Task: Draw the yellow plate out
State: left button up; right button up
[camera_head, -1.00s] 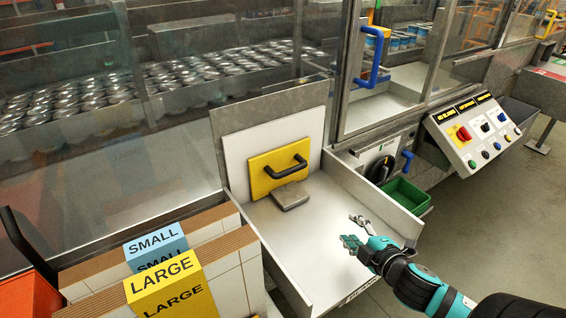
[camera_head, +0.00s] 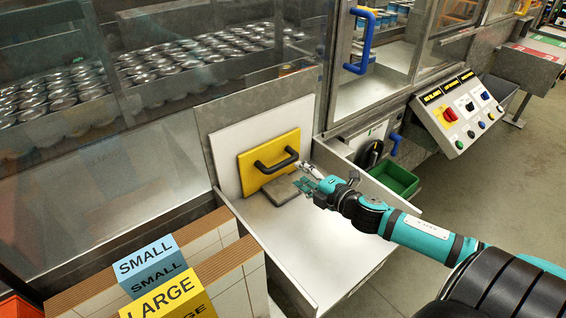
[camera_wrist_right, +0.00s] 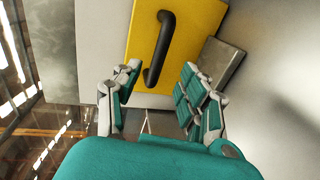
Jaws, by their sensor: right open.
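The yellow plate (camera_head: 250,173) stands upright against a white panel at the back of the metal tray. A black bar handle (camera_head: 276,161) is fixed on its front. My right gripper (camera_head: 306,177) is open and empty, just right of the handle and apart from it. In the right wrist view the yellow plate (camera_wrist_right: 186,45) and the handle (camera_wrist_right: 160,48) lie ahead of the open fingers (camera_wrist_right: 158,88), with the handle's near end between them. My left gripper is not in view.
A grey block (camera_head: 283,190) lies in the tray just below the handle, close to my right fingers. The tray floor (camera_head: 300,240) is otherwise clear. Small and large label boxes (camera_head: 165,300) stand at front left. A green bin (camera_head: 393,178) and a control panel (camera_head: 462,118) are at right.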

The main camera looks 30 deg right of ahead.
aim_at(286, 165)
jog(key=p+x, duration=0.1)
jog(key=x, duration=0.3)
jog(key=shift+w+r, duration=0.15)
jog(key=x, duration=0.3)
jog(key=shift+w+a+p, duration=0.1)
jog(key=shift+w+p, duration=0.15)
jog(key=shift+p, duration=0.05)
jog(key=shift+w+a+f, duration=0.1)
jog(key=shift+w+f, duration=0.2)
jog(key=shift+w, duration=0.1)
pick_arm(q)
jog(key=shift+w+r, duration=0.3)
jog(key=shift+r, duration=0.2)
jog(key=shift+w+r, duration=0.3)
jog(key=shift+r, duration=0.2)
pick_arm(e)
grip_shut()
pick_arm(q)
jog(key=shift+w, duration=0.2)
